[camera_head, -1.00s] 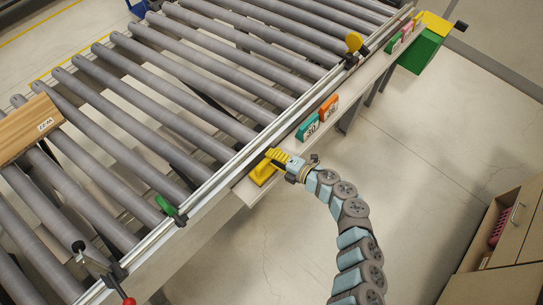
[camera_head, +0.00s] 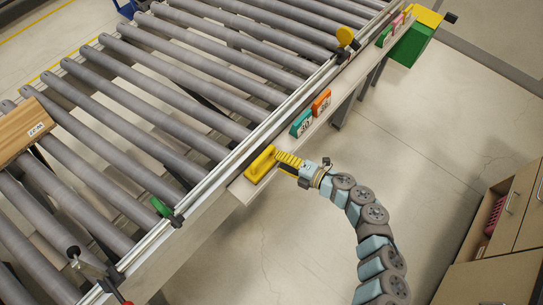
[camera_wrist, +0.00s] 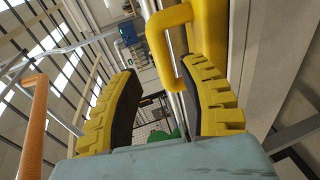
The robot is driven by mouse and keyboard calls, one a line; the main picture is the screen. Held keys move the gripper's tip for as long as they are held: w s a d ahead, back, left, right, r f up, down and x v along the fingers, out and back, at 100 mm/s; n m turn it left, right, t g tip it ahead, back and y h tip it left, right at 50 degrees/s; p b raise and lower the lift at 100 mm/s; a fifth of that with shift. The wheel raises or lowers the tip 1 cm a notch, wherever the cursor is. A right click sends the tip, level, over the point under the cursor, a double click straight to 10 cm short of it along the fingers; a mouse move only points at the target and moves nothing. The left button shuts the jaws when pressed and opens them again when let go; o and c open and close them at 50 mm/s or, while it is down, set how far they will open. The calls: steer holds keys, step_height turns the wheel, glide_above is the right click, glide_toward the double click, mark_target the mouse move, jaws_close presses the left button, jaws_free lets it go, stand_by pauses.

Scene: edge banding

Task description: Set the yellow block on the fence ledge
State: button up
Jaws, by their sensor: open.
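The yellow block (camera_head: 260,163) lies on the pale fence ledge (camera_head: 243,191), close against the metal rail. It is long and low, with a raised handle that shows in the wrist view (camera_wrist: 160,50). My gripper (camera_head: 280,159) is at the ledge's outer side, pointing at the block from the right. In the wrist view its two yellow ribbed fingers (camera_wrist: 160,98) stand wide apart with nothing clamped between them. The block's handle is just beyond the right finger, partly overlapped by it; whether they touch I cannot tell.
Teal (camera_head: 302,123) and orange (camera_head: 321,103) numbered blocks stand farther up the ledge, with green (camera_head: 384,37) beyond. Rollers fill the left; open floor lies right. A wooden cabinet (camera_head: 510,215) stands lower right.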

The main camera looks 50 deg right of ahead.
steer(key=shift+v, duration=2.7)
